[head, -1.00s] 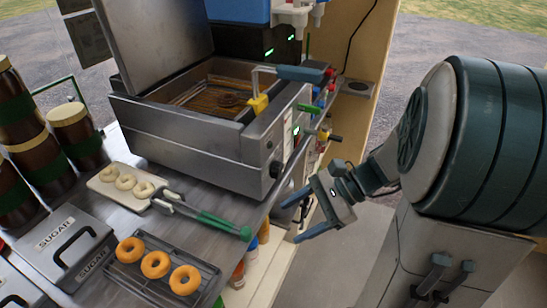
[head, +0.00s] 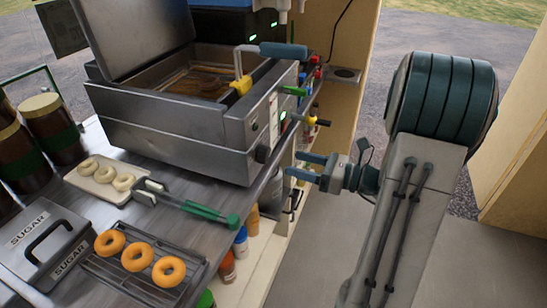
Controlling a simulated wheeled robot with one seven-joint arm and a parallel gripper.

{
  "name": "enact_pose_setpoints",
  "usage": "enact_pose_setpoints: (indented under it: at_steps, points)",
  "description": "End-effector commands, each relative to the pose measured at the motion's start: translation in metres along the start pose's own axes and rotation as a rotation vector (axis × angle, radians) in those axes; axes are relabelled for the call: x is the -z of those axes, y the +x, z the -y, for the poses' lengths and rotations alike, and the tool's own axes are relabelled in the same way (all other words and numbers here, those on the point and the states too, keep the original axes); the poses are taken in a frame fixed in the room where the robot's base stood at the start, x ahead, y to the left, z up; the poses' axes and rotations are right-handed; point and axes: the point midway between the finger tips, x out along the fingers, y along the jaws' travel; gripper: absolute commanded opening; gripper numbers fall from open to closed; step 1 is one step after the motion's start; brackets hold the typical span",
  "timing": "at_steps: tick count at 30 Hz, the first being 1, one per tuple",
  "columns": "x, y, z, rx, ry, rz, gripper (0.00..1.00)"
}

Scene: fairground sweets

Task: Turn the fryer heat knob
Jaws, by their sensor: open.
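The fryer (head: 180,138) is a steel box on the counter with its lid raised and a basket in the oil. A round black knob (head: 262,153) sits low on its right-hand front panel; I take it to be the heat knob. My gripper (head: 294,165) is open and empty, to the right of the knob. Its two blue fingers point left towards the panel, with a gap between them and the knob. No label on the knob is readable.
Green-handled tongs (head: 205,211), a rack of doughnuts (head: 180,296) and a sugar box (head: 42,240) lie on the counter. Floor is clear at lower right.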

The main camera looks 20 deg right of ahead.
Motion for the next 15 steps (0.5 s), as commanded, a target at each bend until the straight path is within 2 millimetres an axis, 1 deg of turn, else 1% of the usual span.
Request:
enact_pose_setpoints:
  at_steps: [1,3,7,12,15]
  points:
    - [0.000,0.012,-0.001,-0.005,-0.001,-0.001,0.63]
    - [0.000,0.027,-0.001,-0.005,0.000,-0.001,0.63]
    - [0.000,0.050,-0.001,-0.004,0.000,-0.001,0.63]
    - [0.000,0.068,-0.001,-0.002,0.000,-0.001,0.63]
    - [0.000,0.073,-0.001,-0.001,0.000,-0.001,0.63]
